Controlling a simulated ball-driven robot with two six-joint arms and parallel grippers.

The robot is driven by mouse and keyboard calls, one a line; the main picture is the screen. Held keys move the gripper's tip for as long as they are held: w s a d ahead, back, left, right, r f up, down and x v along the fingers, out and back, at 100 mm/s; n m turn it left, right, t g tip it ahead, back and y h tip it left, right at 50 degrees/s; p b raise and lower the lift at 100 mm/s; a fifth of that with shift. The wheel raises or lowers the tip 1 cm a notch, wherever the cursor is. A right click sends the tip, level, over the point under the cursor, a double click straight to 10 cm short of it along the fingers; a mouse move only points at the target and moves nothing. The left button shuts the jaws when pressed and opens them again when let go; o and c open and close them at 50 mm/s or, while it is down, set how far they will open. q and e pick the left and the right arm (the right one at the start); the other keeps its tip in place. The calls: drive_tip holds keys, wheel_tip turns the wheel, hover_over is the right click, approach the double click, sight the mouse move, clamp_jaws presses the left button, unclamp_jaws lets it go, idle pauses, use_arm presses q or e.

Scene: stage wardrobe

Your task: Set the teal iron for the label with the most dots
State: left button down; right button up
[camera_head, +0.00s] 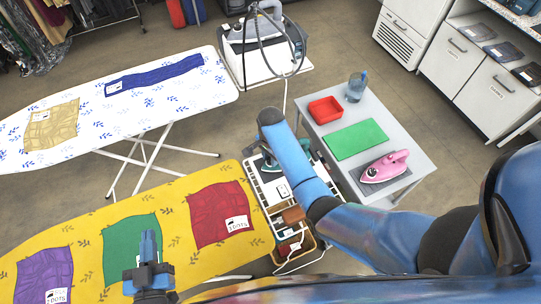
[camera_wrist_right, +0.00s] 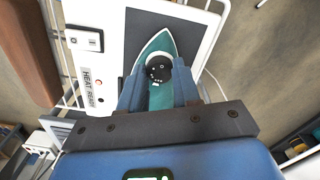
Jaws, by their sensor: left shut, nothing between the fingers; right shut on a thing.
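The teal iron (camera_wrist_right: 154,44) lies on a dark plate in a white stand (camera_wrist_right: 98,28) in the right wrist view. Its round dial (camera_wrist_right: 158,66) has a black face with pale marks and a white rim; the marks are too small to read. My right gripper (camera_wrist_right: 159,84) is shut on the dial. In the head view my right arm hides most of the iron. My left gripper (camera_head: 150,243) is shut and empty above the green garment (camera_head: 128,238).
The garments lie on a yellow ironing board (camera_head: 170,192). A white board (camera_head: 196,97) behind carries tan and navy cloths. The stand reads "HEAT READY".

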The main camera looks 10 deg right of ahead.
drive_tip(key=o, duration=1.1)
wheel_tip(320, 180, up, 11)
drive_tip(key=shift+f+b, duration=0.1)
drive_tip(key=shift+b, duration=0.6)
drive_tip(key=shift+w, duration=0.1)
